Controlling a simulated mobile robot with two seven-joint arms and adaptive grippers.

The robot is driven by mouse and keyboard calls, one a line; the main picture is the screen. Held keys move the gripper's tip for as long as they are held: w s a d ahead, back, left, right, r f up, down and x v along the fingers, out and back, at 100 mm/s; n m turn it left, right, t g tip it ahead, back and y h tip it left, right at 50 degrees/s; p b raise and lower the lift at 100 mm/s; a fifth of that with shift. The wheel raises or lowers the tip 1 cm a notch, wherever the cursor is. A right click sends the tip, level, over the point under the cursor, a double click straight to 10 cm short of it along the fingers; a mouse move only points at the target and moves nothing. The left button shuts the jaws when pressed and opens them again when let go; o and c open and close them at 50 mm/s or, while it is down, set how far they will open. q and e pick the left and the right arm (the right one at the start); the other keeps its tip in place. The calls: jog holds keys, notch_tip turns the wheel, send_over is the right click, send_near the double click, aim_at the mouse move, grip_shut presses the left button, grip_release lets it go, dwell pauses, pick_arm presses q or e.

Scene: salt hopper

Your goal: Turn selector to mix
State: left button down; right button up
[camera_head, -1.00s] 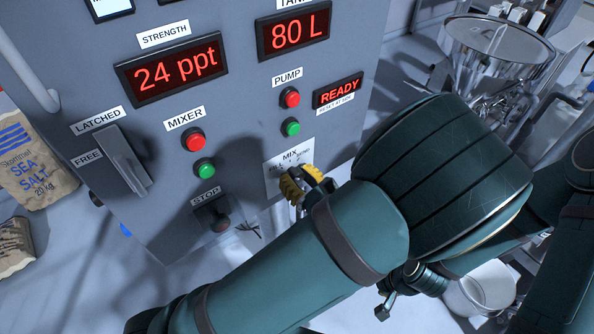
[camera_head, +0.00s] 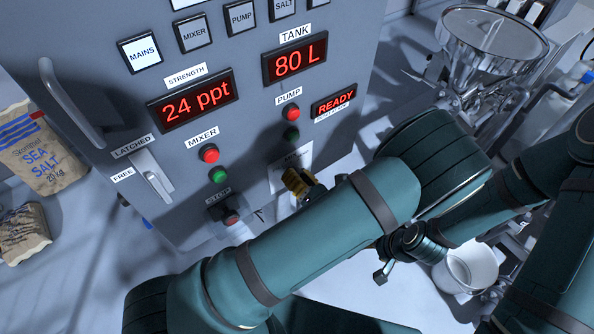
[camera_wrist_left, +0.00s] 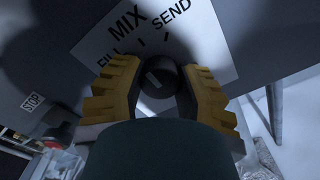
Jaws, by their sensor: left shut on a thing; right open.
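The selector knob (camera_wrist_left: 158,80) is dark and round with a short light mark slanting up-left. It sits on a white plate (camera_wrist_left: 190,45) labelled FILL, MIX and SEND. My left gripper (camera_wrist_left: 158,92) has its yellow fingers shut on the knob, one on each side. I cannot tell exactly which label the mark points at. In the head view my left gripper (camera_head: 299,184) hides the knob and much of the plate (camera_head: 300,158). My right gripper (camera_head: 388,262) is dark, open and away from the panel, below the left forearm.
The panel has a MIXER red button (camera_head: 208,153) and green button (camera_head: 219,175), a PUMP red button (camera_head: 292,113), a STOP switch (camera_head: 229,214) and a READY display (camera_head: 334,100). A steel hopper (camera_head: 490,40) and white bucket (camera_head: 468,268) stand right; salt sacks (camera_head: 45,150) lie left.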

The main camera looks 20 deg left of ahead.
aim_at(289, 143)
dwell(0.5)
pick_arm(q)
jog(key=c, duration=0.6)
grip_release()
notch_tip(289, 143, up, 10)
